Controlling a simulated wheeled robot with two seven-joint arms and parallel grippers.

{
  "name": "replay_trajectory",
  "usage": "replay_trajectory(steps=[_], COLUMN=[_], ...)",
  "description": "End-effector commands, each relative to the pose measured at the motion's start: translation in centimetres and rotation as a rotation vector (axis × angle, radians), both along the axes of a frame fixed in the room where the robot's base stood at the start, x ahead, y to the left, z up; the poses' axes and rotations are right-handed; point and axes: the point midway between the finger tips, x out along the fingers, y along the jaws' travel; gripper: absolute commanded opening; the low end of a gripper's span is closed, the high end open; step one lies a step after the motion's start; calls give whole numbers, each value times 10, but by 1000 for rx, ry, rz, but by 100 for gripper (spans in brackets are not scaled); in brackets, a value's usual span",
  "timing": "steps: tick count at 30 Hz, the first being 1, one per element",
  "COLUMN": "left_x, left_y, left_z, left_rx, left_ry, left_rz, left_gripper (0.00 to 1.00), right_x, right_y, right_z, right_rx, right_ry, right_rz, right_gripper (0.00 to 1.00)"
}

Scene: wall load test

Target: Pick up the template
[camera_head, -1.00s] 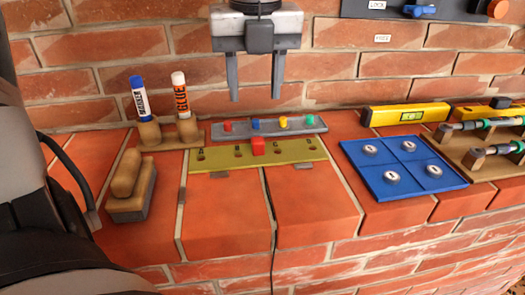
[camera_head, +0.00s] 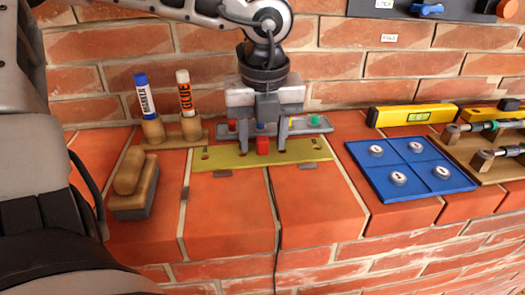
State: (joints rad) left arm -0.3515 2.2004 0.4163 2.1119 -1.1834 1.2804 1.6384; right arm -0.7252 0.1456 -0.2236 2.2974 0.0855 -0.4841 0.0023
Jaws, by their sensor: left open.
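The template is a flat yellow-green strip (camera_head: 222,161) with dark holes and small letters, lying on the brick ledge. A red block-like knob (camera_head: 263,146) stands up at its middle. My left gripper (camera_head: 264,150) points down over the template, with its fingers open. One fingertip shows to the left of the red knob and one to the right; I cannot tell whether they touch it or the strip. The fingers hide part of the template's middle. My right gripper is not in view.
A grey rack (camera_head: 317,124) with coloured pegs lies just behind the template. A wooden holder (camera_head: 163,144) with marker and glue, and a brush (camera_head: 134,186), stand to the left. A blue board (camera_head: 418,174), yellow level (camera_head: 412,115) and screwdriver rack (camera_head: 490,162) are right. The front ledge is clear.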

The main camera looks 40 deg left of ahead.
Motion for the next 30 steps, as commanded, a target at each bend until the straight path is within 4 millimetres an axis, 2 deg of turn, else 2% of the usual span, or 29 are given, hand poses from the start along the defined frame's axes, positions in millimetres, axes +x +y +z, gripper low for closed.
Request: replay_trajectory(steps=[1, 6, 17, 20, 30], left_x=[0, 0, 1, 1, 1], left_y=[0, 0, 0, 0, 0], left_z=[0, 0, 7, 21, 86], left_rx=[0, 0, 0, 1, 2], left_ry=[0, 0, -3, -5, -4], left_rz=[0, 0, 0, 1, 2], left_gripper=[45, 0, 0, 0, 0], right_x=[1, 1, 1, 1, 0], right_y=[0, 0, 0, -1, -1], right_z=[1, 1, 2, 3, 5], right_rx=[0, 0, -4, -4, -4], right_ry=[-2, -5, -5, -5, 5], right_rz=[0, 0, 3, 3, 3], right_gripper=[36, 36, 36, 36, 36])
